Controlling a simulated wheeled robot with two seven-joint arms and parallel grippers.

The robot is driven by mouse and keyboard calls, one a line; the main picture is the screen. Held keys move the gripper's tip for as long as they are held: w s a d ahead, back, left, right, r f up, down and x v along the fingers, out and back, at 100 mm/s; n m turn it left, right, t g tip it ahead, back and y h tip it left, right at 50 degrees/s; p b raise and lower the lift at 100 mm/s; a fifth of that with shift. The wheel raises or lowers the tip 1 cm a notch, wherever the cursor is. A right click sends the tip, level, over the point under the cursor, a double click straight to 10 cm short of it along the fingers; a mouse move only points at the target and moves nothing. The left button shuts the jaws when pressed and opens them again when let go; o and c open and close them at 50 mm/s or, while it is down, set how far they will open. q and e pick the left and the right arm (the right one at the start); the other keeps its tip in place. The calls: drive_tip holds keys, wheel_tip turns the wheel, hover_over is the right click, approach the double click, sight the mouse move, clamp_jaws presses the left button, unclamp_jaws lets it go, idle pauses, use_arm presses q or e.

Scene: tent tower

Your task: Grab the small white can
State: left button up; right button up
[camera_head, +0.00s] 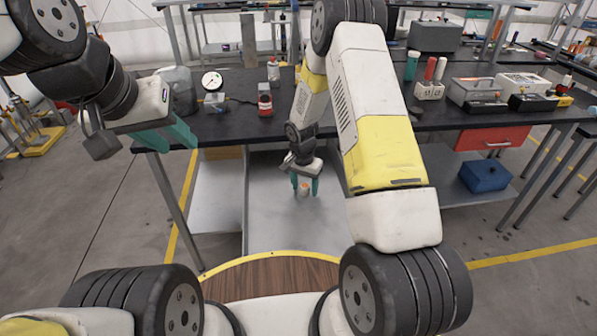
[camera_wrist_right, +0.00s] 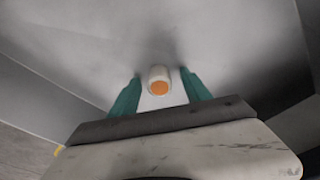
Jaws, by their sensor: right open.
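The small white can (camera_wrist_right: 159,79) with an orange end stands on the grey lower shelf (camera_head: 290,225) under the black table. In the head view the can (camera_head: 304,189) shows between the fingers of my right gripper (camera_head: 304,186). My right gripper (camera_wrist_right: 160,90) is open, with one green finger on each side of the can and gaps visible in the wrist view. Whether either finger touches it cannot be told. My left gripper (camera_head: 168,134) is at the left, over the table's front left edge, far from the can; its green fingers look spread.
The black tabletop (camera_head: 235,125) is above the shelf and holds a red-labelled bottle (camera_head: 265,102), a gauge (camera_head: 212,82) and toolboxes (camera_head: 478,93). A blue box (camera_head: 485,175) sits on the right lower shelf. A table leg (camera_head: 175,212) stands at the left.

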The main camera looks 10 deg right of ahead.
drive_tip(key=shift+f, duration=0.1)
drive_tip(key=shift+c, duration=0.3)
clamp_jaws()
